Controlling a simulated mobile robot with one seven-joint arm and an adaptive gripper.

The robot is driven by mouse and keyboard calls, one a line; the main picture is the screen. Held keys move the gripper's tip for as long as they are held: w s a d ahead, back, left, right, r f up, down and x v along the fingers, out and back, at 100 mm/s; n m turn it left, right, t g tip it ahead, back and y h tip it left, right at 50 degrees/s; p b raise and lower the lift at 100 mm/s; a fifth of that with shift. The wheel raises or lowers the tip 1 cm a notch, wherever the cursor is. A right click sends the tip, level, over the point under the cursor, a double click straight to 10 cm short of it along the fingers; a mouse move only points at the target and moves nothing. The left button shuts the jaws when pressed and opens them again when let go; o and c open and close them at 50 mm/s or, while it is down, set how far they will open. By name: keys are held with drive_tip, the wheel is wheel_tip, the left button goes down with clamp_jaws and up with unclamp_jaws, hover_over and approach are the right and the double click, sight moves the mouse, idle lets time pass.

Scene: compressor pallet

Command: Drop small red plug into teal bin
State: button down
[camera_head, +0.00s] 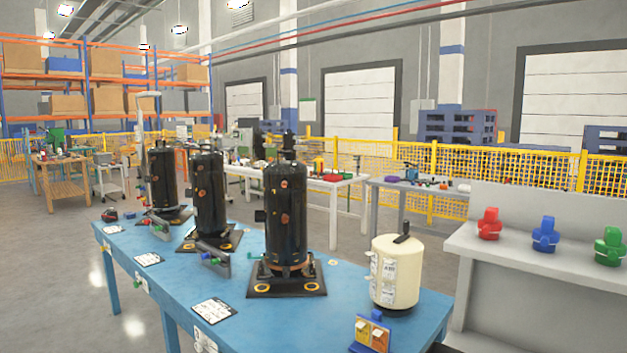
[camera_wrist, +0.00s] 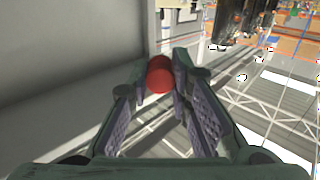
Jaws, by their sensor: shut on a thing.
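In the wrist view, a small red plug (camera_wrist: 159,75) sits between the fingertips of my gripper (camera_wrist: 161,82). My gripper is shut on it, and the plug's rounded red body shows between the pads. The plug is held clear, with no surface seen touching it. I cannot make out the teal bin in either view. My gripper and the plug cannot be made out in the head view.
A blue table (camera_head: 200,262) bears several black compressors (camera_head: 287,215) and a cream tank (camera_head: 397,272). A grey shelf (camera_head: 545,262) at right holds a red valve (camera_head: 489,224), a blue valve (camera_head: 545,234) and a green valve (camera_head: 610,246). A yellow fence (camera_head: 520,165) stands behind.

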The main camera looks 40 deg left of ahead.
drive_tip(key=shift+f+b, duration=0.45)
drive_tip(key=shift+f, duration=0.8)
drive_tip(key=c, duration=1.4)
unclamp_jaws()
drive_tip(key=v, duration=1.2)
drive_tip(key=shift+r, duration=0.1)
